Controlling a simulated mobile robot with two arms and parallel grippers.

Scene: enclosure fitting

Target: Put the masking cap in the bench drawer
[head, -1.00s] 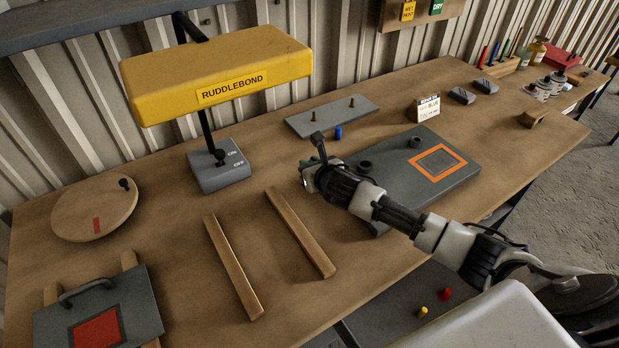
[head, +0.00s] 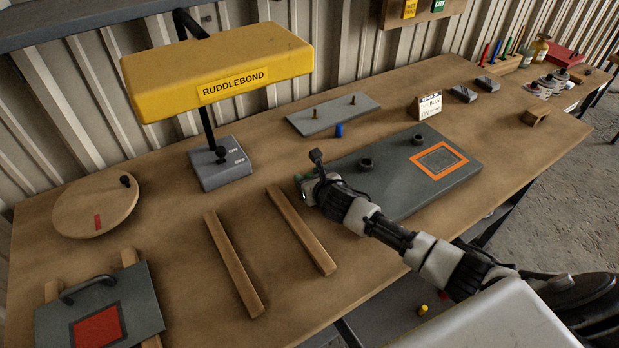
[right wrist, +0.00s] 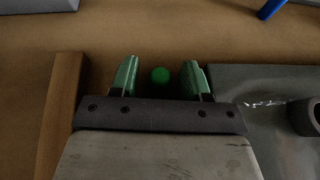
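A small green cap (right wrist: 160,75) sits between the fingers of my right gripper (right wrist: 160,78) in the right wrist view, with a gap on each side. The right gripper (head: 302,186) is open, low over the bench at the left end of the grey panel. The green cap is hidden or too small to tell in the head view. A blue cap (head: 339,130) stands by the grey pegged plate; it also shows in the right wrist view (right wrist: 271,9). The open bench drawer (head: 385,315) holds a yellow cap (head: 422,309) and a partly covered red cap (head: 443,295). My left gripper is not in view.
The grey panel (head: 400,198) with an orange square lies right of my gripper. Two wooden strips (head: 300,230) (head: 233,262) lie to its left. A yellow lamp (head: 220,65) stands behind. A pegged plate (head: 335,114) and a small sign (head: 426,107) are farther back.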

